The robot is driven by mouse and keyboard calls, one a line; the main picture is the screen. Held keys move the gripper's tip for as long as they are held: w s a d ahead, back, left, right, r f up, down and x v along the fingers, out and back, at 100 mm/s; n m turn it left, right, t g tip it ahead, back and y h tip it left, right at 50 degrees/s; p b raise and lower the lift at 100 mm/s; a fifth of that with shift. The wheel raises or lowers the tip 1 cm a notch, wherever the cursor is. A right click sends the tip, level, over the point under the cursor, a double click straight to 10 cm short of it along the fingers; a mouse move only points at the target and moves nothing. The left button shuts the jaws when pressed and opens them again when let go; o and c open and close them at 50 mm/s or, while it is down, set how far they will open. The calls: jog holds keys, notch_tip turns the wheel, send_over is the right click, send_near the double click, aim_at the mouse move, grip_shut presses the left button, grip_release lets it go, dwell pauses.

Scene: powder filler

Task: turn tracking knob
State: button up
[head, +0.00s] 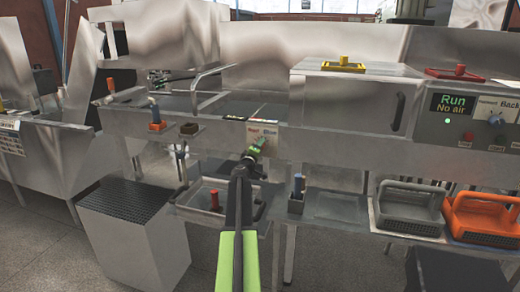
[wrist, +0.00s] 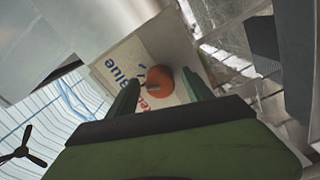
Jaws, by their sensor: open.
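A round orange-red knob (wrist: 160,79) with a darker pointer mark sits on a pale label plate (wrist: 125,66) with red and blue lettering; "Blue" is readable. My gripper (wrist: 160,76) is open, with one dark green finger on each side of the knob in the wrist view. Whether either finger touches it I cannot tell. In the head view my gripper (head: 256,147) is at the front face of the steel bench, just below the same label (head: 262,133); the knob there is mostly hidden by the gripper.
A control panel with a "Run No air" display (head: 460,104) and another knob (head: 496,118) is at the right. Grey (head: 408,210) and orange (head: 484,216) baskets stand on the lower shelf. A steel box (head: 140,235) stands at lower left.

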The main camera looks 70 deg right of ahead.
jog(key=s+a, duration=0.1)
jog(key=a, duration=1.5)
jog(key=shift+a, duration=0.2)
jog(key=d+n, duration=0.4)
jog(key=d, duration=0.2)
jog(key=w+d+n, duration=0.1)
jog(key=d+n, duration=0.4)
jog(key=d, duration=0.1)
jog(key=d+n, duration=0.5)
jog(key=shift+w+d+r, duration=0.1)
jog(key=shift+w+d, duration=0.05)
jog(key=shift+d, duration=0.25)
